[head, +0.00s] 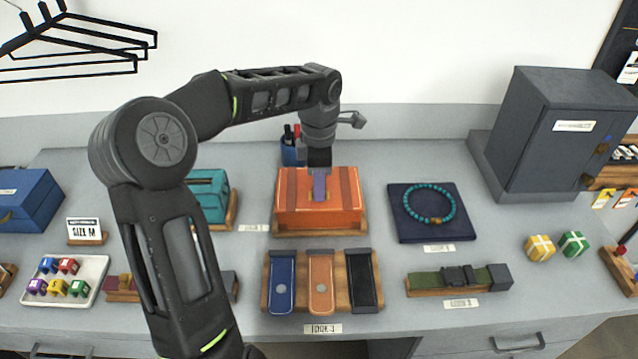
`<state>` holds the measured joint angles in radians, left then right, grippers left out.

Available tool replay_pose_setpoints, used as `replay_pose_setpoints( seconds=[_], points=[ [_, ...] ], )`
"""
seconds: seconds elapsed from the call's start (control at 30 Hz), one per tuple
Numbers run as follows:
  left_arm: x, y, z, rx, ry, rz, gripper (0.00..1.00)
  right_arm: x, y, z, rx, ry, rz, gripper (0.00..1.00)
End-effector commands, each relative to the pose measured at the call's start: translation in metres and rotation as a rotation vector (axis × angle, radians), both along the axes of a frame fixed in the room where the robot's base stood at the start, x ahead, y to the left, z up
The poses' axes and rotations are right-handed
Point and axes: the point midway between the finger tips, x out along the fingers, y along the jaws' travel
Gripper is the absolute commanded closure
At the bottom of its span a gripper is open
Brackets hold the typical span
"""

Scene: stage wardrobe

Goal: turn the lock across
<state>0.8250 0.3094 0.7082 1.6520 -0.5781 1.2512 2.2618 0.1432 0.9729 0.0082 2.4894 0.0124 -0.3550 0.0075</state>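My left gripper (319,187) points down at the front of the orange case (290,205), which has darker straps and stands on a wooden base in the middle of the counter. Small brass-coloured parts show on either side of the fingers at the case. The fingers hide whatever lies behind them, so I cannot tell if they touch a lock there or how far apart they are. A dark grey cabinet (545,150) at the right has a brass-coloured fitting (603,149) on its front. My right gripper is not in view.
A teal case (208,190) and blue pen cup (291,152) stand close to the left arm. A rack of straps (320,280), a bracelet pad (405,228), a green belt (445,280) and gift boxes (540,248) occupy the front and right. Hangers (80,50) hang upper left.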

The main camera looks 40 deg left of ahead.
Motion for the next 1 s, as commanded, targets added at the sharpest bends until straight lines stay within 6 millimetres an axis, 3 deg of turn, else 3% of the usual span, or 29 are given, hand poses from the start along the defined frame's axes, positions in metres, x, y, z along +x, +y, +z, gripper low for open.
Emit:
replay_pose_setpoints(
  seconds=[0.27, 1.0],
  points=[
    [0.0001, 0.0001, 0.0003, 0.0, 0.0, 0.0, 1.0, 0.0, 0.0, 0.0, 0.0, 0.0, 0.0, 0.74],
    [0.0007, -0.0002, 0.0007, 0.002, -0.002, -0.036, 1.0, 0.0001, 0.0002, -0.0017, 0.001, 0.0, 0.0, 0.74]
  ],
)
